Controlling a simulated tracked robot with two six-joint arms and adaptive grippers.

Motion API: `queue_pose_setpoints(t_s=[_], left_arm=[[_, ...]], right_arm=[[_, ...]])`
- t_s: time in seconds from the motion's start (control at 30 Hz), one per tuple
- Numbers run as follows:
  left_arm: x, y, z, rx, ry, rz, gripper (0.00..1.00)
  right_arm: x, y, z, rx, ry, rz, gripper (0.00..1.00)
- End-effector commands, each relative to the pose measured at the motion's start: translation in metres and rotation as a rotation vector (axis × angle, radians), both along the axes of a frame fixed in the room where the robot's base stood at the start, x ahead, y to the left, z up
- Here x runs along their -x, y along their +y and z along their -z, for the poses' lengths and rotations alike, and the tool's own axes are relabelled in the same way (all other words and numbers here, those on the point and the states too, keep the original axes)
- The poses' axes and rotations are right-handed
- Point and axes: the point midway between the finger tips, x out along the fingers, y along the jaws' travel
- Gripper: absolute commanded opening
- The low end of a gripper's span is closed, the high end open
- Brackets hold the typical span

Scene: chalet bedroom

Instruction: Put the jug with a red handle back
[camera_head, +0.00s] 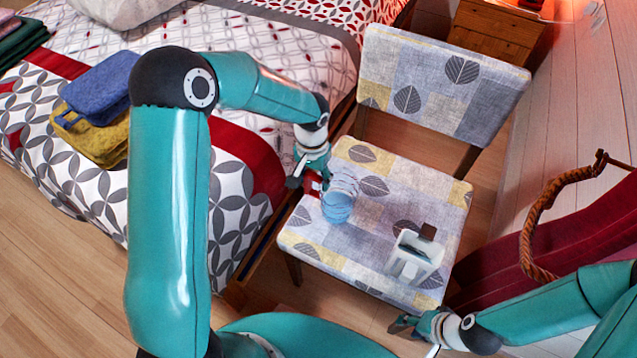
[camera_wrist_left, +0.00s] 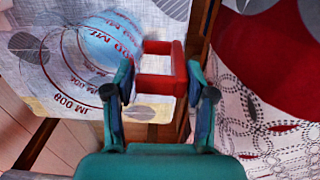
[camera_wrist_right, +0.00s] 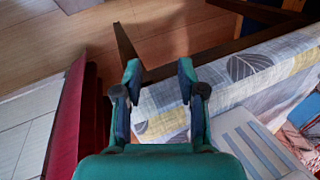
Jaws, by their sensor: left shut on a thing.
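The clear jug (camera_head: 338,203) with blue in its lower part is over the left side of the patterned chair seat. Whether its base touches the seat I cannot tell. Its red handle (camera_head: 312,184) faces left, towards the bed. My left gripper (camera_head: 309,181) is at the handle; in the left wrist view the jug (camera_wrist_left: 108,42) shows red printed marks and the handle (camera_wrist_left: 158,84) lies between the fingers, which are shut on it. My right gripper (camera_head: 408,323) is in front of the chair. In the right wrist view its fingers (camera_wrist_right: 160,82) are apart and empty.
A white container (camera_head: 408,266) with a brown part stands on the seat's front right. The chair's backrest (camera_head: 440,85) rises behind. A dark red curtain (camera_head: 570,235) with a rope hangs at right.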

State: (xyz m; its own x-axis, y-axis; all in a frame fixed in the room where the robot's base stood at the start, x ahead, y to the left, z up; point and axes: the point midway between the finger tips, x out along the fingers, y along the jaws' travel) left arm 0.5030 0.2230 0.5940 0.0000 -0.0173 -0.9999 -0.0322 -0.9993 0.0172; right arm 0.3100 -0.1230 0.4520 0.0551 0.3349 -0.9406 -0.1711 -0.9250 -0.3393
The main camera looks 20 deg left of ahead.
Motion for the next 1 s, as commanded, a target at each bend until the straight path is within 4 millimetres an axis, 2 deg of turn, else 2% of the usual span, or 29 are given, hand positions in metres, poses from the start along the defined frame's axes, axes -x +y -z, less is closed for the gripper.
queue_pose_setpoints(t_s=[0.03, 0.1, 0.37, 0.4, 0.53, 0.87, 1.0], left_arm=[[0.0, 0.0, 0.009, 0.001, 0.001, -0.001, 0.0], [0.0, 0.0, 0.015, 0.0, 0.0, 0.001, 0.0], [-0.001, -0.001, 0.016, 0.0, -0.002, 0.001, 0.0], [0.0, 0.0, 0.017, 0.0, -0.001, 0.002, 0.6], [0.0, -0.001, 0.017, 0.0, -0.001, 0.002, 0.8], [0.0, -0.001, 0.015, 0.0, -0.001, 0.002, 0.8], [-0.001, -0.001, 0.004, 0.0, -0.004, 0.0, 0.8]], right_arm=[[0.0, 0.0, 0.003, 0.0, 0.0, 0.0, 0.4], [0.0, 0.0, 0.004, 0.0, 0.0, 0.0, 0.4], [0.0, 0.0, 0.003, 0.0, 0.0, 0.0, 0.4], [0.0, 0.0, 0.003, 0.0, 0.0, 0.0, 0.4], [0.0, 0.0, 0.003, 0.0, 0.0, 0.0, 0.4], [0.0, 0.0, 0.003, 0.0, 0.0, 0.0, 0.4], [0.0, 0.0, 0.0, 0.0, 0.0, 0.0, 0.4]])
